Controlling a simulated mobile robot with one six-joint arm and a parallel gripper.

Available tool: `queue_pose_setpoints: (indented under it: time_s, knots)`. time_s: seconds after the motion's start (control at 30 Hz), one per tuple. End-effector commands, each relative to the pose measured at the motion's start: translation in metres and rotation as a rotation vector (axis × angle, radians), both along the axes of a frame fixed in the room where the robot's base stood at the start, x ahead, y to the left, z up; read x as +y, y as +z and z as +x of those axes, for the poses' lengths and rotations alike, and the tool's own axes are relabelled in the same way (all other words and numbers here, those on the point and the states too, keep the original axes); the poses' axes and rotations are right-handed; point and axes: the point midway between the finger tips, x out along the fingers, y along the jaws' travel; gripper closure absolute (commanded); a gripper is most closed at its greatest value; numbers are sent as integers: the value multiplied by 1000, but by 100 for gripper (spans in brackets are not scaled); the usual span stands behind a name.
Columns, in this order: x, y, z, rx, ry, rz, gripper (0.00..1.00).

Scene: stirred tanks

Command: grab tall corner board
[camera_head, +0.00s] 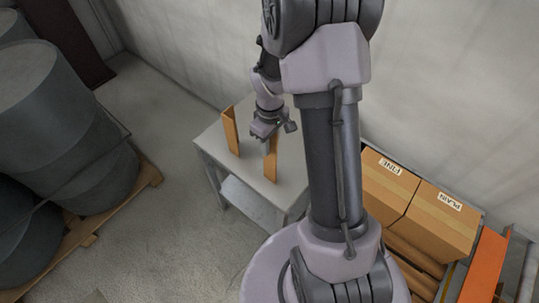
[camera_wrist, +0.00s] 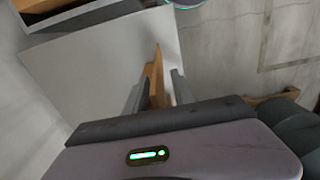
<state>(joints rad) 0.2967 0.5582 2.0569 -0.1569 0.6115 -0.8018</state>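Two orange-brown corner boards stand upright on a small grey table (camera_head: 211,144). One corner board (camera_head: 230,131) is at the table's left. The other corner board (camera_head: 271,167) is nearer the middle, its top partly hidden by my gripper (camera_head: 268,137). I cannot tell for sure which is taller. In the wrist view, one corner board (camera_wrist: 154,78) stands between the two fingers of my gripper (camera_wrist: 157,88). The fingers are apart, with a gap at the right finger, and I see no clear grip on the board.
Grey drums (camera_head: 45,105) stand on a wooden pallet (camera_head: 144,182) at the left. Cardboard boxes marked FINE (camera_head: 385,187) and PLAIN (camera_head: 441,222) are at the right. The wall runs close behind the table. Bare floor (camera_head: 165,240) lies in front and left of it.

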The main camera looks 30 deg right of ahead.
Motion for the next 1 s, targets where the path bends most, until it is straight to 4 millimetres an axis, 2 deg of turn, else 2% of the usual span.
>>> queue_pose_setpoints:
  time_s: [0.07,0.1,0.23,1.0]
  knots:
    - [0,2,0,-1,0,-1,70]
    - [0,2,0,-1,0,-1,74]
    - [0,2,0,-1,0,-1,99]
    - [0,2,0,-1,0,-1,100]
